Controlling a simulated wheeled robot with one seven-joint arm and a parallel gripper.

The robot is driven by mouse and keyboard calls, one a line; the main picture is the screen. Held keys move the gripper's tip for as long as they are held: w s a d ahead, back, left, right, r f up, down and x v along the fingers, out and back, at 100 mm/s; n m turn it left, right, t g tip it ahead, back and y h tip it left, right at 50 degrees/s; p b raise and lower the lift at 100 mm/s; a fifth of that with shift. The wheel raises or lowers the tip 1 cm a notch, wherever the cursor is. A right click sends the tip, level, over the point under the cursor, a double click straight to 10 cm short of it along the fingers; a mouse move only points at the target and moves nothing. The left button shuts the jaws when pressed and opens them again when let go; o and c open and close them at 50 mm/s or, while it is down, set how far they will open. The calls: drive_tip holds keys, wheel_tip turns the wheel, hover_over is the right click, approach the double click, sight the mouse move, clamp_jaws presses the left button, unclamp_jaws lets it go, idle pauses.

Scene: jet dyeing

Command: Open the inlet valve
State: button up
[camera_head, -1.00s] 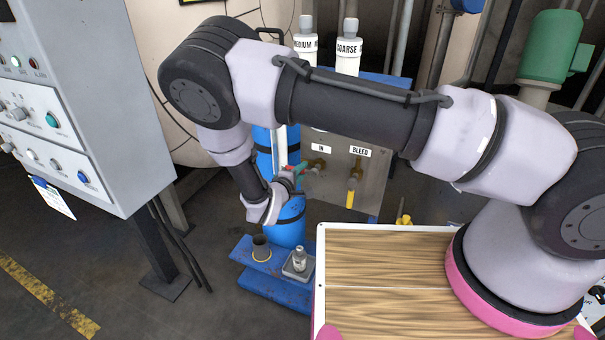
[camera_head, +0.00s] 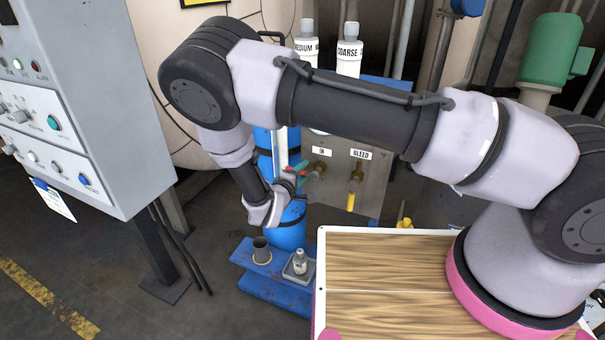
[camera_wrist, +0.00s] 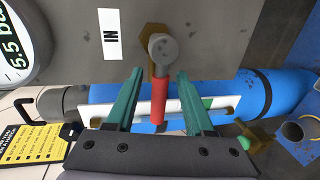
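The inlet valve (camera_wrist: 160,50) sits below the IN label (camera_wrist: 110,34) on a grey panel, with a brass body, a grey round stem end and a red lever. In the wrist view the red lever (camera_wrist: 158,98) lies between the two teal fingers of my gripper (camera_wrist: 160,75). The fingers are apart, with a visible gap on each side of the lever. In the head view my gripper (camera_head: 299,170) is at the brass inlet valve (camera_head: 318,169), below the IN label (camera_head: 321,152); the lever is hard to make out there.
A BLEED valve (camera_head: 356,175) with a yellow handle is to the right on the same panel (camera_head: 375,180). A blue cylinder (camera_head: 290,228) stands close by my gripper. A pressure gauge (camera_wrist: 18,50) is left in the wrist view. A control cabinet (camera_head: 130,130) stands at left.

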drive_tip(key=v, duration=1)
drive_tip(key=shift+s, duration=0.4)
drive_tip(key=shift+a+r, duration=0.1)
